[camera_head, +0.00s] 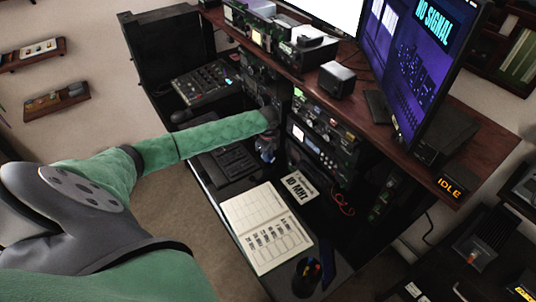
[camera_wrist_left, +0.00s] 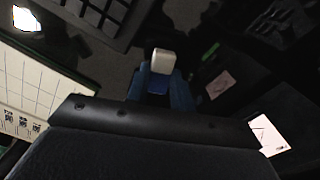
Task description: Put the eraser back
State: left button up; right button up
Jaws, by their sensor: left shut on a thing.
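My left arm reaches in from the left to the desk below the radio rack. My left gripper (camera_head: 266,150) is small and dark there, between the keyboard and the rack. The eraser's white end sticks out beyond the fingers. In the head view I cannot make out the eraser. No empty place for it can be told apart in these frames. My right gripper is not in view.
An open notebook (camera_head: 266,228) lies on the desk, with an ID card (camera_head: 299,186) beside it. A pen cup (camera_head: 307,275) stands at the front corner. A keyboard (camera_head: 229,164) is left of my gripper. The rack radio (camera_head: 318,150) stands close on the right.

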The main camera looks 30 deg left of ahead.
pick_arm(q)
jog(key=shift+f, duration=0.75)
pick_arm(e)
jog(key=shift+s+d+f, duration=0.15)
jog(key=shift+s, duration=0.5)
pick_arm(q)
jog(key=shift+f, duration=0.1)
jog(key=o, duration=0.9)
